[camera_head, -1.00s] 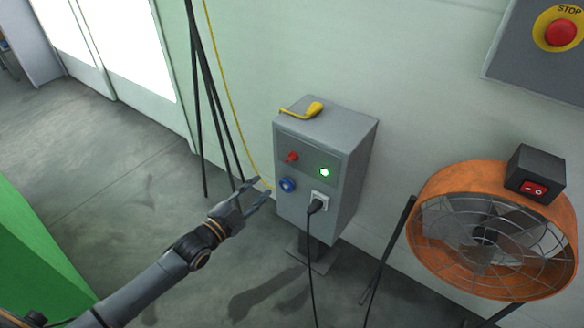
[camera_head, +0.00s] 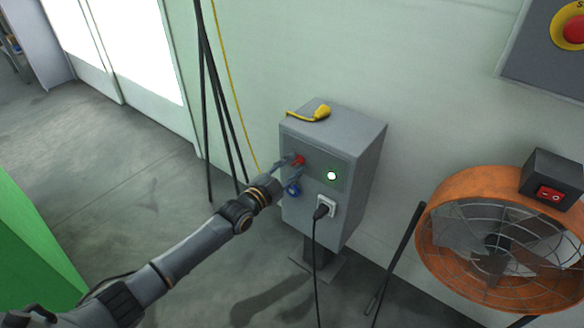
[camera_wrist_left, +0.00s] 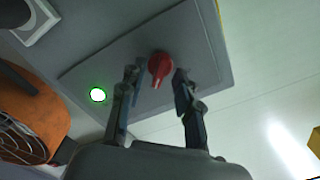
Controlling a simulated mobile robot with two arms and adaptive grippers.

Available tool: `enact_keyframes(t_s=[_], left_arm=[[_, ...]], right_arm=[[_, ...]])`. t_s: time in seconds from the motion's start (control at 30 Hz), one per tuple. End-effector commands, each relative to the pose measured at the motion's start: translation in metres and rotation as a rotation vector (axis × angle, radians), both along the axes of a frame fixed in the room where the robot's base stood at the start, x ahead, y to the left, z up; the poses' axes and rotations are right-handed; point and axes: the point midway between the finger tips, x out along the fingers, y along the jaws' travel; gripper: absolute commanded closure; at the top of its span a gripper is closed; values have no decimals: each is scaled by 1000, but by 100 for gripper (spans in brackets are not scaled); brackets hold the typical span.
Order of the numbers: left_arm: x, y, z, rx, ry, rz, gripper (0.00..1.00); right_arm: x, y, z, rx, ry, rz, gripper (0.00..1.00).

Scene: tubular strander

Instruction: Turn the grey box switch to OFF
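The grey box (camera_head: 357,185) stands on a post by the wall. Its red switch (camera_head: 299,160) is at the upper left of the front panel, beside a lit green lamp (camera_head: 332,176). My left gripper (camera_head: 297,167) is at the panel, its fingers around the switch's place. In the left wrist view the open fingers (camera_wrist_left: 156,88) stand on either side of the red switch (camera_wrist_left: 159,66), with gaps visible; I cannot tell whether they touch it. The switch's markings are not readable. My right gripper is not in view.
A blue socket (camera_head: 293,188) and a black plug (camera_head: 321,211) with a hanging cable are below the switch. A yellow object (camera_head: 316,113) lies on top of the box. An orange fan (camera_head: 470,190) stands to the right, black poles to the left.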

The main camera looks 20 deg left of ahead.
Motion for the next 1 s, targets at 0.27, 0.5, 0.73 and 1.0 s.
enact_keyframes(t_s=[0.27, 0.5, 0.73, 1.0], left_arm=[[0, 0, 0, 0, 0, 0, 100], [0, 0, 0, -6, 2, 0, 100], [-1, 0, 0, -68, 26, -1, 100], [-1, 0, 0, -254, 95, 0, 100]], right_arm=[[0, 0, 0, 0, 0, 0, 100], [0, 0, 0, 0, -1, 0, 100], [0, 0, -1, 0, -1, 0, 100], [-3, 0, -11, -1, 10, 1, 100]])
